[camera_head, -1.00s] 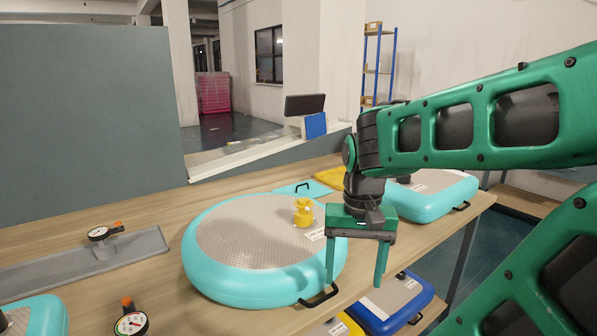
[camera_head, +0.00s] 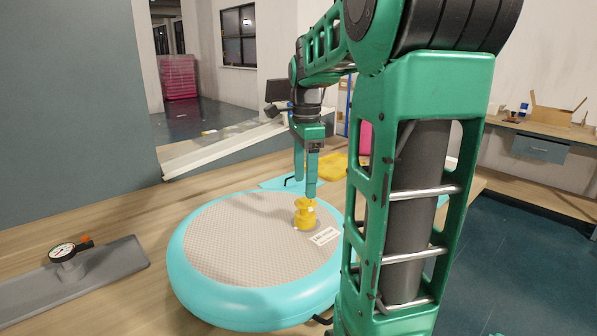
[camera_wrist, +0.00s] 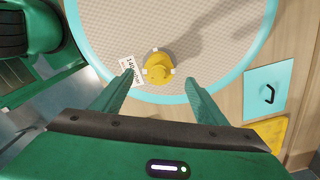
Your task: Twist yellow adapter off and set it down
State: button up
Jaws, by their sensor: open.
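The yellow adapter (camera_head: 305,213) stands upright on the grey top of a round teal inflatable (camera_head: 255,304), near its right side beside a white label (camera_head: 325,236). My gripper (camera_head: 305,192) is open and empty, pointing down just above and behind the adapter in the head view. In the wrist view the adapter (camera_wrist: 157,69) lies ahead of and between the spread fingers (camera_wrist: 165,84), with no finger touching it. Whether it is screwed into a valve is hidden by its own body.
A grey tray (camera_head: 115,262) with a pressure gauge (camera_head: 66,258) lies at the left on the wooden table. A teal sheet with a black handle (camera_wrist: 270,92) and a yellow piece (camera_wrist: 274,131) lie beside the inflatable. The inflatable's top is otherwise clear.

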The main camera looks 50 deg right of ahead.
aim_at(304, 206)
notch_tip(304, 206, down, 9)
jog(key=shift+r, duration=0.2)
dwell(0.3)
jog(key=c, duration=1.1)
jog(key=m, duration=0.3)
jog(key=shift+m, duration=1.1)
jog(key=shift+w+d+m, duration=0.1)
jog(key=shift+m, duration=1.1)
jog(key=shift+d+m, duration=0.1)
jog(key=shift+m, duration=1.3)
